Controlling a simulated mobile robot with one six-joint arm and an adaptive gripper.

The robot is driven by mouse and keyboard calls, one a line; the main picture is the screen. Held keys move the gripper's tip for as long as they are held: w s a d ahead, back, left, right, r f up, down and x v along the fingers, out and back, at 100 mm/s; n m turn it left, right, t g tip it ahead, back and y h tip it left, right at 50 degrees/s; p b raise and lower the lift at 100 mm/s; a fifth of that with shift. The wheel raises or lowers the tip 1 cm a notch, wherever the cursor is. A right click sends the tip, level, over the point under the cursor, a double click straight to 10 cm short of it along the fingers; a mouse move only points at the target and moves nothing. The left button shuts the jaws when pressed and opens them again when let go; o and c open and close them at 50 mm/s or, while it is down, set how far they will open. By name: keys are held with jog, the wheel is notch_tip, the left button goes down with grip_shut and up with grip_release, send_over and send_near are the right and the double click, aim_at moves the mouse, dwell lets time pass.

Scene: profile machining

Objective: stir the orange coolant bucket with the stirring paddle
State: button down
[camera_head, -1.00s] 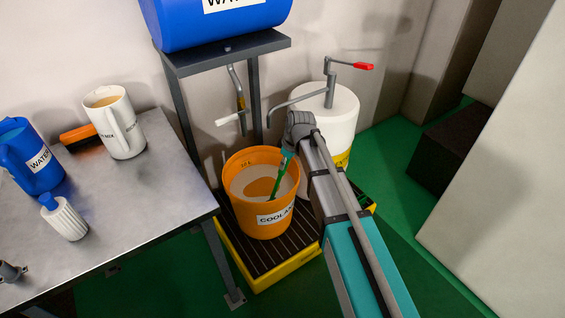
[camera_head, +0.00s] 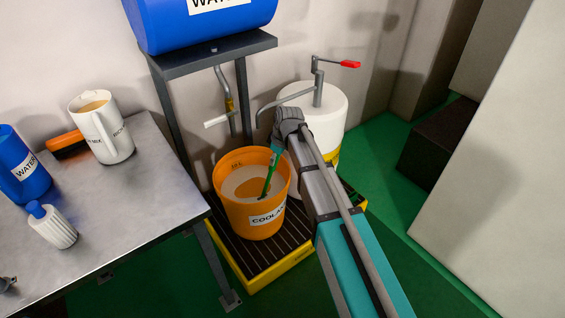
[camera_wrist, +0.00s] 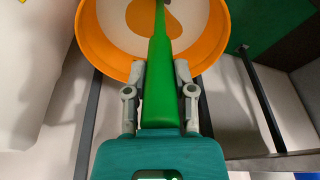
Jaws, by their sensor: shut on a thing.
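The orange coolant bucket (camera_head: 258,222) stands on a slatted pallet and holds a pale liquid with an orange patch. My gripper (camera_head: 277,148) is above the bucket's right rim in the head view. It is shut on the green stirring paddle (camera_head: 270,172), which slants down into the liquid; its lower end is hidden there. In the wrist view, the fingers (camera_wrist: 160,95) sit either side of the paddle's green handle (camera_wrist: 160,82), which reaches over the orange bucket rim (camera_wrist: 100,50).
A yellow-edged pallet (camera_head: 283,268) carries the bucket and a white drum (camera_head: 322,115) with a red-handled pump. A blue water tank (camera_head: 200,25) sits on a dark stand behind. The metal table (camera_head: 140,205) at left holds a white jug (camera_head: 103,128) and blue jug (camera_head: 20,168).

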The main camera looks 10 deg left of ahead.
jog(key=shift+w+a, duration=0.45)
jog(key=shift+a, duration=0.1)
jog(key=shift+w+d, duration=0.1)
jog(key=shift+w+d, duration=1.25)
jog(key=shift+w, duration=0.15)
jog(key=shift+a, duration=0.1)
jog(key=a, duration=0.5)
jog(key=shift+s+a, duration=0.2)
jog(key=shift+a, duration=0.05)
jog(key=shift+s, duration=0.1)
